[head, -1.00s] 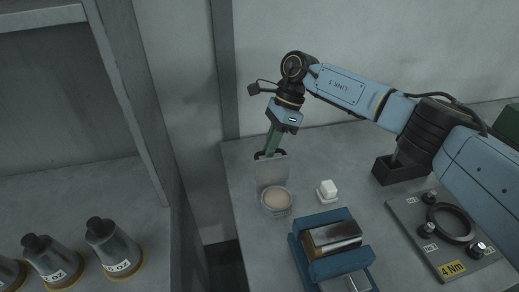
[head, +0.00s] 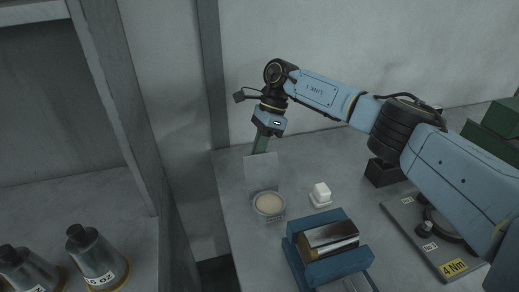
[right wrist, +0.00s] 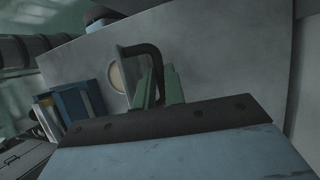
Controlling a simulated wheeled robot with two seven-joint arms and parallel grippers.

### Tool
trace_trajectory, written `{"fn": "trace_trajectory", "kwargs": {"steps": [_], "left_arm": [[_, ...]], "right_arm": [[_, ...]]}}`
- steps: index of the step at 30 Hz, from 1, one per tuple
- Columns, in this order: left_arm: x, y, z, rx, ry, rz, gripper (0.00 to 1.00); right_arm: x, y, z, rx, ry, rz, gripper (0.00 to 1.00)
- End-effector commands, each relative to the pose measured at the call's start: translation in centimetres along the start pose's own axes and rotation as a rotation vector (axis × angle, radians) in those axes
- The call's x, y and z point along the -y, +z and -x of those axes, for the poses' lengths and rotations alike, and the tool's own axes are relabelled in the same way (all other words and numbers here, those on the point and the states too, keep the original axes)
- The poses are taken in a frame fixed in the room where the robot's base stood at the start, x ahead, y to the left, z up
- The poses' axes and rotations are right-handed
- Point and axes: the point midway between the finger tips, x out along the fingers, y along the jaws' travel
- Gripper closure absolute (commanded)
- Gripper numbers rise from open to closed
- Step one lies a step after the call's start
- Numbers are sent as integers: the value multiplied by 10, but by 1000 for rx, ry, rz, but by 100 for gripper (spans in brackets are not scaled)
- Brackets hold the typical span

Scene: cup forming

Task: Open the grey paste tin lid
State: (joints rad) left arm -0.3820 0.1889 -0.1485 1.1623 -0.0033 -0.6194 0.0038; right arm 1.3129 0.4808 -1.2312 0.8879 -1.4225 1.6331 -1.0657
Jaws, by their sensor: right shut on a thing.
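The grey paste tin (head: 269,216) stands near the left edge of the bench, with pale paste (head: 269,203) showing inside. Its flat grey lid (head: 262,172) is raised and stands up at the tin's back side. My right gripper (head: 260,147) is behind the lid, its green fingers pointing down. In the right wrist view, the green fingers (right wrist: 157,88) are shut at a black bent handle (right wrist: 149,52) on the lid (right wrist: 128,68). The paste (right wrist: 116,77) shows past the lid's edge there. In the head view the lid hides the fingertips. My left gripper is not in view.
A white block (head: 321,194) on a small plate stands right of the tin. A blue cradle with a metal bar (head: 330,238) is in front. Dark bottles (head: 92,254) stand on a separate surface at left.

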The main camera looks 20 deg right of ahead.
Motion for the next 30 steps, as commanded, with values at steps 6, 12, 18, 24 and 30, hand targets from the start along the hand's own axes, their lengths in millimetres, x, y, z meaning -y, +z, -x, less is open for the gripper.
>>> {"fn": "trace_trajectory", "kwargs": {"steps": [6, 12, 18, 24, 30], "left_arm": [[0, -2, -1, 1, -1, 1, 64], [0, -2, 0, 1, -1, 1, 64], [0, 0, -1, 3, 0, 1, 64], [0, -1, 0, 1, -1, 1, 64], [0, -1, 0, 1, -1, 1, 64]], "right_arm": [[8, -8, -8, -7, -32, -12, 100], [8, -9, -7, -7, -33, -14, 100], [8, -9, -7, -7, -32, -15, 77], [8, -9, -5, -5, -35, -15, 67], [8, -8, -2, -3, -39, -15, 67]]}}
